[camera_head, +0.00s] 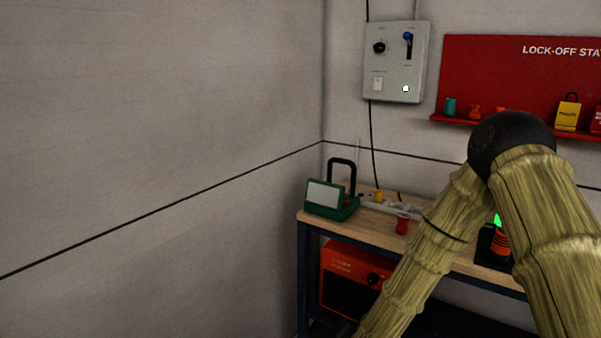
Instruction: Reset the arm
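My arm (430,245) shows at the right of the head view as two tan, bamboo-textured links. They meet at a black elbow joint (510,140), which is the highest point of the arm in the picture. One link runs down and left from the elbow, the other down and right. Both leave the picture at the bottom edge. My gripper is outside the view, so its state and anything in it are hidden. The arm covers part of the workbench.
A wooden-topped workbench (375,223) stands in the corner. An orange heater-like box (355,265) is below. A grey control box (396,62) and red lock-off board (480,70) hang above.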

